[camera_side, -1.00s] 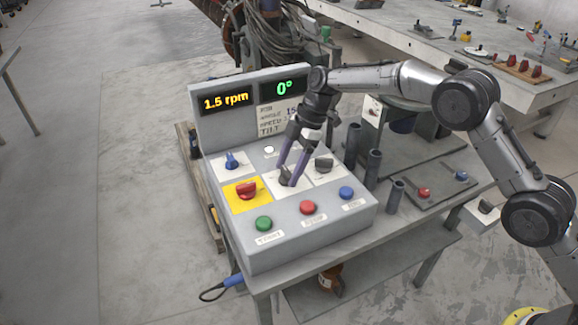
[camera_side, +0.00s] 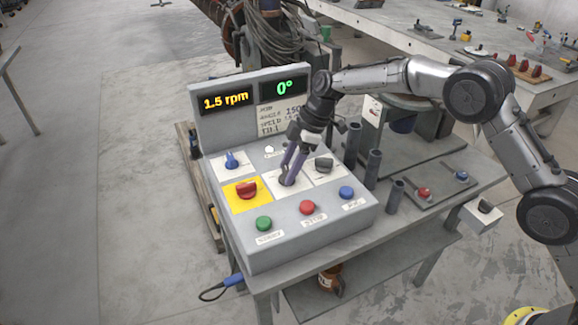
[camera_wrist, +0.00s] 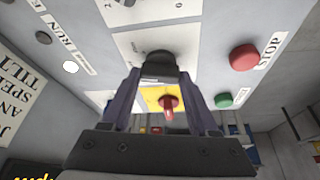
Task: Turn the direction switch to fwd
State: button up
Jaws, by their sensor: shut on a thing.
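The control box (camera_side: 228,245) carries three plates in a row across its middle. A dark switch knob (camera_side: 287,181) on the middle white plate is between the fingers of my gripper (camera_side: 289,172). In the wrist view the fingers (camera_wrist: 160,72) hold this dark knob (camera_wrist: 160,66) from both sides. The fingers cover much of the knob, and I cannot read its markings or which way it points. My gripper comes down on it at a slant from above.
Close by are a red knob on a yellow plate (camera_side: 246,190), a blue knob (camera_side: 232,160) and a grey knob (camera_side: 323,164). Green (camera_side: 264,223), red (camera_side: 307,207) and blue (camera_side: 346,192) buttons line the front. Upright dark tubes (camera_side: 373,167) stand to the right. Displays read 1.5 rpm and 0°.

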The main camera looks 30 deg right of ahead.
jog(key=m+t, duration=0.1)
jog(key=m, duration=0.2)
jog(key=m+t+h, duration=0.1)
jog(key=m, duration=0.2)
jog(key=shift+s, duration=0.2)
dwell(0.5)
jog(key=o, duration=1.4)
jog(key=shift+a, duration=0.1)
jog(key=shift+c, duration=0.2)
jog(key=v, duration=1.4)
jog(key=shift+f, duration=0.1)
